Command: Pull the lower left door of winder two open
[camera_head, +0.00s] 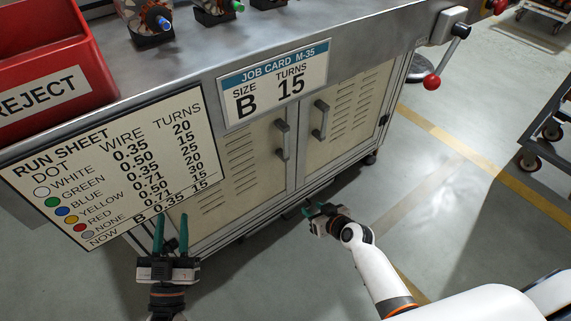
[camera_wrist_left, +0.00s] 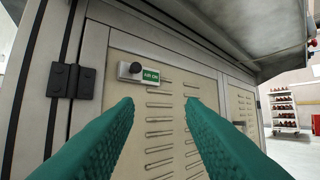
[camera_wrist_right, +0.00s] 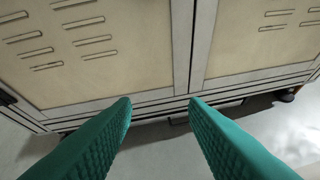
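The cabinet under the metal bench has two beige louvred doors. The left door (camera_head: 240,160) has a vertical dark handle (camera_head: 282,140) near its right edge, and the right door (camera_head: 345,115) has its handle (camera_head: 320,120) near its left edge. Both look shut. My left gripper (camera_head: 170,232) is open and empty in front of the run sheet's lower edge; its wrist view shows a louvred panel (camera_wrist_left: 165,120) with a hinge (camera_wrist_left: 72,80) and an "AIR ON" label. My right gripper (camera_head: 308,208) is low by the cabinet's base; its wrist view shows open, empty fingers (camera_wrist_right: 160,100) below both doors.
A run sheet board (camera_head: 110,165) covers part of the cabinet's left side. A job card (camera_head: 275,82) hangs on the bench front. A red reject bin (camera_head: 50,60) stands at top left. A red-knobbed lever (camera_head: 440,65) juts out at right.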

